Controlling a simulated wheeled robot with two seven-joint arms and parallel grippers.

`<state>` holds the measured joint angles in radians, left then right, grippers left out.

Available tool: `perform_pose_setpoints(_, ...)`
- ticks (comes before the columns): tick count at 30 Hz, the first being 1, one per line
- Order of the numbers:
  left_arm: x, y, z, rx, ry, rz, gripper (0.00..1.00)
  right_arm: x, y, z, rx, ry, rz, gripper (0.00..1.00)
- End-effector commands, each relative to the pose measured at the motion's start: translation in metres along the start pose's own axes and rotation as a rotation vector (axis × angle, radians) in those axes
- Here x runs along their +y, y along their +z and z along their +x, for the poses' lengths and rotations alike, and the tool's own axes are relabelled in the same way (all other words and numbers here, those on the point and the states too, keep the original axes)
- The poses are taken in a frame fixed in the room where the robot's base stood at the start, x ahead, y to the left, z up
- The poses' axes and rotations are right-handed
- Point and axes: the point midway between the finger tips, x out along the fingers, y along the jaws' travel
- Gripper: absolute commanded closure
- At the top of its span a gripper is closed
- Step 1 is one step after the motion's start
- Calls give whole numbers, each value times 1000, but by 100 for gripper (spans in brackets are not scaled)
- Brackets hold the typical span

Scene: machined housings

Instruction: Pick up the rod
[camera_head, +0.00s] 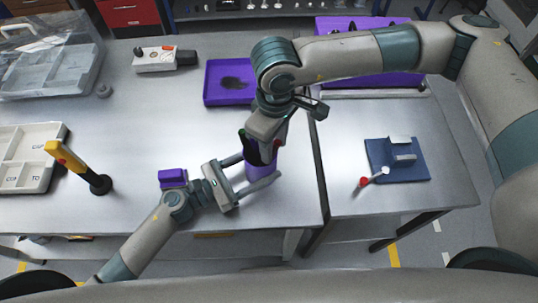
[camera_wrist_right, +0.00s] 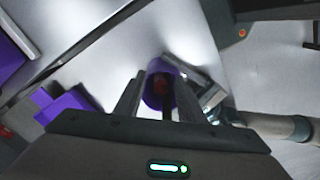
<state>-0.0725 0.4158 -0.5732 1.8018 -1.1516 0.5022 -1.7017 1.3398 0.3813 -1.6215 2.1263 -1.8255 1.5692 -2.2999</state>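A purple cup-like cylinder (camera_head: 262,170) stands near the table's front edge; in the right wrist view a red item (camera_wrist_right: 160,86) shows inside it. I cannot tell whether this item is the rod. A thin white piece with red ends (camera_head: 375,178) lies on the right table. My right gripper (camera_head: 263,152) points down over the cylinder. In its wrist view its fingers (camera_wrist_right: 160,100) are apart, on either side of the cylinder's opening. My left gripper (camera_head: 262,167) has its fingers spread around the cylinder; whether they press on it is hidden.
A yellow-handled tool (camera_head: 66,157) stands on a dark base at left. A small purple block (camera_head: 173,178) is beside my left wrist. A purple tray (camera_head: 213,97) lies behind my right arm. A blue plate (camera_head: 415,175) with metal parts is on the right table.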

Motion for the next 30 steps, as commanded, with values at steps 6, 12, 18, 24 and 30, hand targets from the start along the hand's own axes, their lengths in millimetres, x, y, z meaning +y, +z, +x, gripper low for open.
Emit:
perform_pose_setpoints(6, 0, 0, 0, -1, 0, 0, 62, 0, 0, 0, 0, 0, 0, 90)
perform_pose_setpoints(12, 0, 0, 0, -1, 0, 0, 62, 0, 0, 0, 0, 0, 0, 100)
perform_pose_setpoints(18, 0, 0, 0, -1, 0, 0, 62, 0, 0, -1, 1, 0, 0, 100)
perform_pose_setpoints(24, 0, 0, 0, -1, 0, 0, 62, 1, -1, -12, 2, 1, 1, 100)
perform_pose_setpoints(30, 0, 0, 0, -1, 0, 0, 62, 1, -1, -40, 4, 2, 0, 100)
